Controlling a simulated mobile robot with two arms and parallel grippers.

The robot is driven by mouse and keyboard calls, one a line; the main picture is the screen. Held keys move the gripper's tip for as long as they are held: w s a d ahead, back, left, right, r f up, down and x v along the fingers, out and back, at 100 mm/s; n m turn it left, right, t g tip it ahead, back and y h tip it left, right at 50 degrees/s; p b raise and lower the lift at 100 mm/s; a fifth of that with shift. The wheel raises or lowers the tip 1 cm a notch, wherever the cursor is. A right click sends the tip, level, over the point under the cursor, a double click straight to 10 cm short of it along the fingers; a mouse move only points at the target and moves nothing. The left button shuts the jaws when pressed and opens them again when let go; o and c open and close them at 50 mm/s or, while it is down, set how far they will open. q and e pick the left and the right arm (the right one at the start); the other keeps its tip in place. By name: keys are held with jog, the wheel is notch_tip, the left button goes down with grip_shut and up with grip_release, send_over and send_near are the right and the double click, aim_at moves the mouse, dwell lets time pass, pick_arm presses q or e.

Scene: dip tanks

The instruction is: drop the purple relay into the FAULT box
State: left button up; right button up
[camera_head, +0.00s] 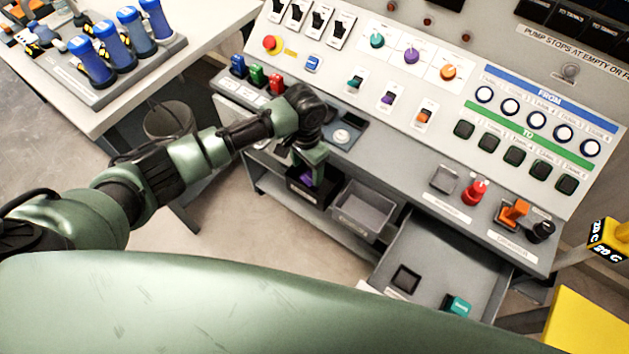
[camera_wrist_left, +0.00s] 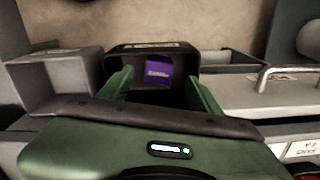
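The purple relay (camera_wrist_left: 158,71) lies inside a black box (camera_wrist_left: 125,50), seen through the box's open top in the left wrist view. A bit of the relay (camera_head: 306,175) also shows in the head view, below my left gripper (camera_head: 310,167). The gripper points down at the black box (camera_head: 302,194) under the panel's front ledge. Its two fingers stand wide apart in the wrist view, with the relay beyond and between them, touching neither. The label on the box is too small to read. My right gripper is not in view.
A grey bin (camera_head: 362,211) stands right of the black box. An open drawer (camera_head: 440,262) holds a dark square piece (camera_head: 405,279) and a teal block (camera_head: 457,305). The sloped control panel rises behind. A table (camera_head: 205,22) with blue-capped cylinders stands at the left.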

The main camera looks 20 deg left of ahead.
pick_arm(q)
notch_tip(320, 180, up, 8)
dwell(0.6)
jog(key=shift+f, duration=0.15)
